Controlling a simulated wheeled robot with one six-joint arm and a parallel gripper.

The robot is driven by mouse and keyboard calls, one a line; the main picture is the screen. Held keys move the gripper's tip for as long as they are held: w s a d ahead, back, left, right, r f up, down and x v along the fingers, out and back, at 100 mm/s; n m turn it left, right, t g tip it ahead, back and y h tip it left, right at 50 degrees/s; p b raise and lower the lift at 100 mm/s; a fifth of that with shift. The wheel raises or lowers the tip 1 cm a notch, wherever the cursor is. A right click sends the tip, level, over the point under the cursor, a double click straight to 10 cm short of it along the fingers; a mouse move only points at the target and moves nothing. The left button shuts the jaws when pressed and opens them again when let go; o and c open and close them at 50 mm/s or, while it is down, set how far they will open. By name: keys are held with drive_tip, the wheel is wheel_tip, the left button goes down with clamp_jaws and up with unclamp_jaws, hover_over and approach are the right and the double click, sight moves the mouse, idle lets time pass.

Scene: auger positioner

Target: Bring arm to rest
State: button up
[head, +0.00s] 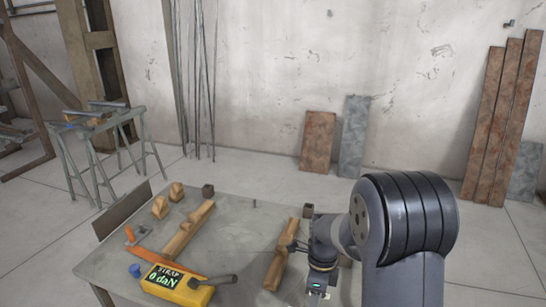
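My arm (405,225) rises at the lower right and bends down over the table's right part. Its end, with my gripper (298,246), is beside a long turned wooden piece (281,258) on the table. The fingers are small and partly hidden by the wrist, so I cannot tell whether they are open, shut or touching the wood.
The grey table (235,235) holds another long wooden piece (188,230), a yellow box with a "STRAP 0 daN" display (177,284), an orange tool (150,255), a blue cap (134,270) and small blocks. Sawhorses (105,140) stand at left; planks (500,120) lean at right.

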drive_tip(key=f, duration=0.3)
drive_tip(key=shift+s+a, duration=0.1)
drive_tip(key=shift+s, duration=0.2)
drive_tip(key=shift+s+r+n, duration=0.1)
drive_tip(key=shift+n, duration=0.2)
drive_tip(key=shift+w+r, duration=0.2)
wheel_tip(320, 180, up, 11)
drive_tip(key=w+p, duration=0.1)
drive_tip(key=w, duration=0.1)
drive_tip(key=f, duration=0.4)
drive_tip(key=s+f+b, duration=0.1)
drive_tip(key=f, duration=0.2)
drive_tip(key=s+f, duration=0.1)
drive_tip(key=f, duration=0.3)
drive_tip(key=shift+s+f, duration=0.15)
drive_tip(key=shift+f, duration=0.2)
drive_tip(key=shift+s+a+r+n+b, duration=0.2)
drive_tip(key=shift+s+n+b, duration=0.25)
drive_tip(key=shift+n, duration=0.35)
